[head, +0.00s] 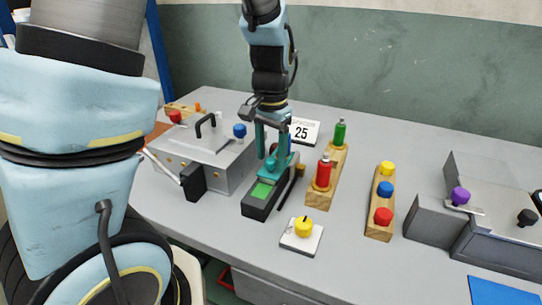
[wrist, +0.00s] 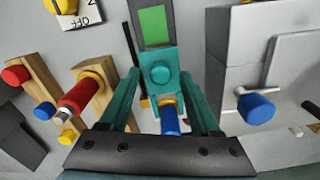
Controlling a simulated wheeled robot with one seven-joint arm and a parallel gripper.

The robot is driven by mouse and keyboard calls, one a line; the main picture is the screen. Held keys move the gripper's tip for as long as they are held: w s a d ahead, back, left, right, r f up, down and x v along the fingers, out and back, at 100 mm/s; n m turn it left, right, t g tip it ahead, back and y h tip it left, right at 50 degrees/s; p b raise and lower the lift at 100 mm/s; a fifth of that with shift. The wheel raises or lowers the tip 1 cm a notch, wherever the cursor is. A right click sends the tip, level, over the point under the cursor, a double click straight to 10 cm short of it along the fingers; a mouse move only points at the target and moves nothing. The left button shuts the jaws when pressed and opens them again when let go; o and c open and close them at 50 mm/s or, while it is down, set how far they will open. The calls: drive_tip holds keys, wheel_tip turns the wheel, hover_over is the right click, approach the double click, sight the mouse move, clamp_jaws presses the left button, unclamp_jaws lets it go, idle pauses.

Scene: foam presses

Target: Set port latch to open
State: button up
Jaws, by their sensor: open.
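No part carries a readable port latch label. The left grey press box (head: 225,165) has a black handle on its lid and a blue knob (head: 239,131) on a thin lever; the knob also shows at right in the wrist view (wrist: 256,108). A red knob (head: 175,117) sits at its far left corner, and a lever with a black block (head: 193,182) is at its front. My gripper (head: 272,159) is open, its teal fingers pointing down over a teal fixture with a green pad (head: 263,190). In the wrist view, the fingers flank a blue cylinder (wrist: 169,120); contact is unclear.
Right of the fixture are a wooden stand (head: 319,198) with red and green cylinders, and a rack (head: 378,230) with yellow, blue and red knobs. A yellow dial plate (head: 292,240) is in front. Another grey press (head: 490,240) with purple and black knobs stands right.

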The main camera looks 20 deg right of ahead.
drive_tip(key=shift+f, duration=0.75)
drive_tip(key=shift+c, duration=0.4)
clamp_jaws()
idle(0.5)
